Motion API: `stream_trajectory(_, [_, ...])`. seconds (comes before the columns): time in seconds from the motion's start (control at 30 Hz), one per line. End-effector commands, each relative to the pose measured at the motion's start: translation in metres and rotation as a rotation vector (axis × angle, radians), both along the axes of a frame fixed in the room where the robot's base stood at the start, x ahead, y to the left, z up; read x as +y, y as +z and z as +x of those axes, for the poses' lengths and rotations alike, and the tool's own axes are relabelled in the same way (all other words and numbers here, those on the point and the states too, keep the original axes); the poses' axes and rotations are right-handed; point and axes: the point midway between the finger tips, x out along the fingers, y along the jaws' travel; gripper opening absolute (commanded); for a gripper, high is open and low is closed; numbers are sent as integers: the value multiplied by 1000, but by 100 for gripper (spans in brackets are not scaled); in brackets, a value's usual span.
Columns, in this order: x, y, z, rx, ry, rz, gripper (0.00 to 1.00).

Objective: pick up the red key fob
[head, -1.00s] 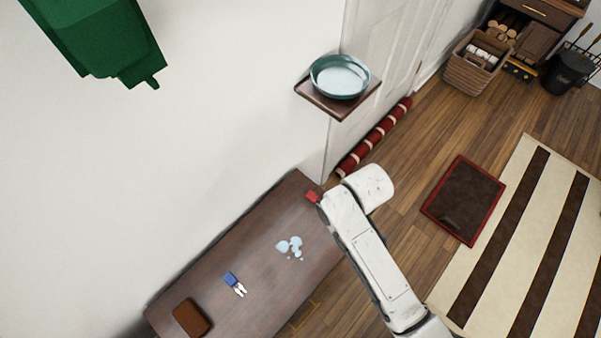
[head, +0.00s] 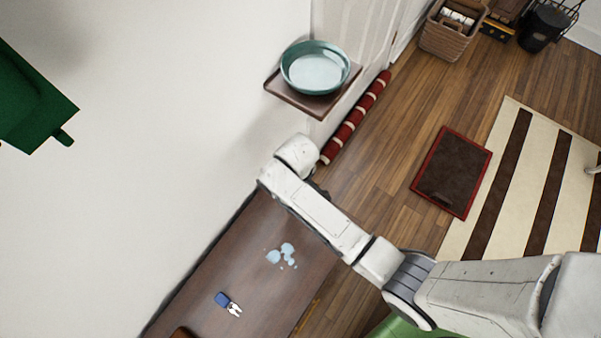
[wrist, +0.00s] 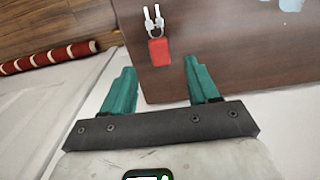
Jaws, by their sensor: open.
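The red key fob (wrist: 159,52) lies on the dark wooden table (wrist: 225,60) in the wrist view, with a ring and two silver keys on its far side. My gripper (wrist: 160,82) is open and empty, its two teal fingers apart. The fob appears between and just beyond the fingertips, not touching them. In the head view my arm covers the table's far end, and neither the red fob nor my fingers can be seen there.
A blue fob with keys (head: 228,303) and a light-blue puddle (head: 282,255) are on the table. A teal bowl (head: 315,68) sits on a wall shelf (head: 290,98) above its far end. A red striped roll (head: 355,118) lies along the door.

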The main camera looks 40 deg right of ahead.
Motion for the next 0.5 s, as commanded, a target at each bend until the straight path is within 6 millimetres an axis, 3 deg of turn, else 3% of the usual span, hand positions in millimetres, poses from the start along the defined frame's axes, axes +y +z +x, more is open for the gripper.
stream_trajectory(0.3, [-1,-42,-1,1,1,0,60])
stream_trajectory(0.5, [-2,-52,-1,0,0,0,60])
